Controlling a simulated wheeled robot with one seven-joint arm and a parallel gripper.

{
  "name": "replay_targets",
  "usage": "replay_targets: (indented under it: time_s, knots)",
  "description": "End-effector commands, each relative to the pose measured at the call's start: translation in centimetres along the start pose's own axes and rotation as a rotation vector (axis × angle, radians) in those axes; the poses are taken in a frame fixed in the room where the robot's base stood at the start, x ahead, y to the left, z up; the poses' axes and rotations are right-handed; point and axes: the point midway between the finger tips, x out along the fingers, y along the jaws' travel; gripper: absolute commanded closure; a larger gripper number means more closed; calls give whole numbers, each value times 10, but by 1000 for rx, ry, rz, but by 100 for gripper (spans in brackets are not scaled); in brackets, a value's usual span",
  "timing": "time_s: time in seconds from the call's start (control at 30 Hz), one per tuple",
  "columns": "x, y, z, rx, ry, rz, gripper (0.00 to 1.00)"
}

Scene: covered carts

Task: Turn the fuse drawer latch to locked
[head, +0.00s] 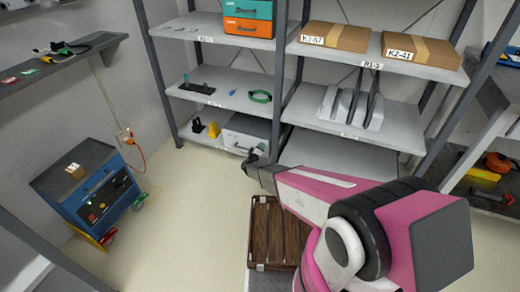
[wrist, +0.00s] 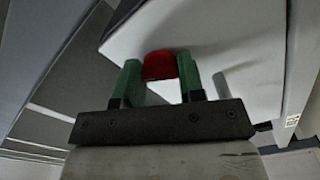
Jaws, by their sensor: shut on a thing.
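A white box with a dark top edge (head: 240,131), which looks like the fuse drawer unit, sits on the bottom shelf of the middle rack. My gripper (head: 252,158) reaches to its front, low down. In the wrist view the two green fingers of my gripper (wrist: 160,75) are shut on a red latch (wrist: 158,65), one finger on each side. The latch stands against a white panel (wrist: 230,40). Its lower part is partly hidden between the fingers, and I cannot read any lock marking or its exact angle.
A brown slatted crate (head: 275,235) stands on the floor below my arm. Black and yellow items (head: 205,128) sit left of the box. A blue cabinet (head: 90,190) stands at the left wall. Floor between cabinet and rack is clear.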

Motion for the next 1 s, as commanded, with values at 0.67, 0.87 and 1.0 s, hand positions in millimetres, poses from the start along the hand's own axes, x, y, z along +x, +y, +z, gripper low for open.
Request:
replay_targets:
  time_s: [0.67, 0.87, 1.0]
  knots:
    - [0, 0, -1, -448, 1, 0, 88]
    - [0, -1, -1, -485, 2, -1, 88]
    - [0, -1, -1, -492, 2, -1, 88]
